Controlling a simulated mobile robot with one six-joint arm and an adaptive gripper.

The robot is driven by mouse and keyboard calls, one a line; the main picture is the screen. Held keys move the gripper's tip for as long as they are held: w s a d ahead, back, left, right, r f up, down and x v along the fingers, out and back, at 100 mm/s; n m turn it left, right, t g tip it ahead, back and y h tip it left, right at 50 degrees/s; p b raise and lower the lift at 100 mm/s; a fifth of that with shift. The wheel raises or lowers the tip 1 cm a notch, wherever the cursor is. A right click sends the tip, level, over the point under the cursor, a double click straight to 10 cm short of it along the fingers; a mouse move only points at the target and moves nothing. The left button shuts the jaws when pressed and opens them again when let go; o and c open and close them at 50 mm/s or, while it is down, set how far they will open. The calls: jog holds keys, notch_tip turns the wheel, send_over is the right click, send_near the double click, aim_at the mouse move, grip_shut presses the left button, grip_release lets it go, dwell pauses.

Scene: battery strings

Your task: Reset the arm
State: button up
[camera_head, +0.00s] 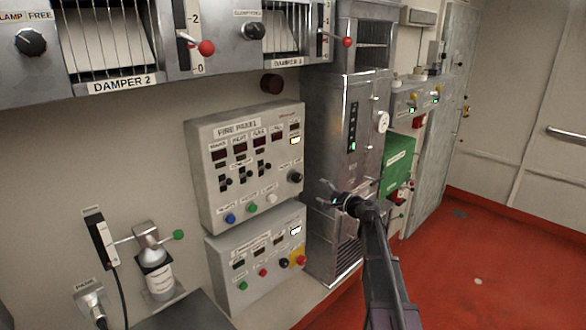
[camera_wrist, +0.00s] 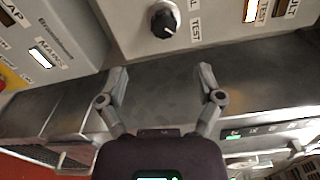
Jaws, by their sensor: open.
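My gripper (camera_wrist: 160,90) is open and empty in the wrist view, its two fingers spread apart in front of a grey metal surface. In the head view my gripper (camera_head: 335,198) is at the end of my dark arm, in front of the tall metal cabinet (camera_head: 335,110). The arm reaches up from the bottom edge, right of the middle. Whether the fingers touch the cabinet I cannot tell. In the wrist view a black knob (camera_wrist: 165,22) on a pale panel lies beyond the fingertips.
The fire panel (camera_head: 222,190) and a smaller button panel below it (camera_head: 225,262) are left of my gripper. Damper boxes with red-knobbed levers (camera_head: 206,48) hang at upper left. A green box (camera_head: 398,160) is to the right. Red floor (camera_head: 500,250) at right is clear.

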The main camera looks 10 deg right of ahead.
jog(key=s+a+f+n+g+h+b, duration=0.1)
jog(key=s+a+f+n+g, duration=0.4)
jog(key=s, duration=0.3)
jog(key=s+a+f+n+g+h, duration=0.1)
jog(key=s+a+f+n+g, duration=0.2)
jog(key=s+a+f, duration=0.35)
jog(key=s+d+f+n+g+h, duration=0.1)
jog(key=s+f+g+h, duration=0.1)
jog(key=s, duration=0.5)
jog(key=s+d+f+n+g+h+b, duration=0.1)
jog(key=s+d+f+n+g+h, duration=0.1)
jog(key=s+f+h, duration=0.2)
jog(key=s+d+f+n+g+h+b, duration=0.1)
jog(key=s+f+n+g+h, duration=0.1)
jog(key=s, duration=0.7)
jog(key=shift+s+d+f+h, duration=0.3)
jog(key=shift+d+f+h, duration=0.1)
jog(key=shift+f, duration=0.5)
jog(key=c, duration=0.4)
jog(key=shift+a, duration=0.15)
